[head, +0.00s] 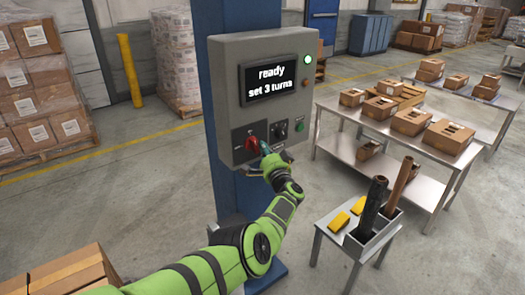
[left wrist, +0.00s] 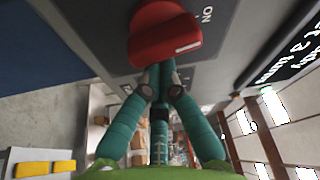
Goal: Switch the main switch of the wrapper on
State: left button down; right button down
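The wrapper's grey control box (head: 226,108) hangs on a blue column. Its red main switch (head: 252,144) sits at the lower left of the front. In the left wrist view the red knob (left wrist: 160,38) is close, with a white mark at its lower right and the word ON beside it. My left gripper (head: 265,148) is just right of the knob. Its teal fingers (left wrist: 157,75) come together at the knob's edge, seemingly shut with nothing between them; whether they touch the knob is unclear. My right gripper is out of view.
The lit display (head: 270,80) reads "ready set 3 turns". A green lamp (head: 308,59) glows beside it. A black dial (head: 281,130) and a green button (head: 300,125) are right of the switch. A small table (head: 337,237) and box-laden tables stand to the right.

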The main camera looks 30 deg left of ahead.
pick_arm(q)
jog(key=shift+a+f, duration=0.1)
jog(key=shift+f, duration=0.1)
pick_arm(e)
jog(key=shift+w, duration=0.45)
pick_arm(q)
jog(key=shift+f, duration=0.1)
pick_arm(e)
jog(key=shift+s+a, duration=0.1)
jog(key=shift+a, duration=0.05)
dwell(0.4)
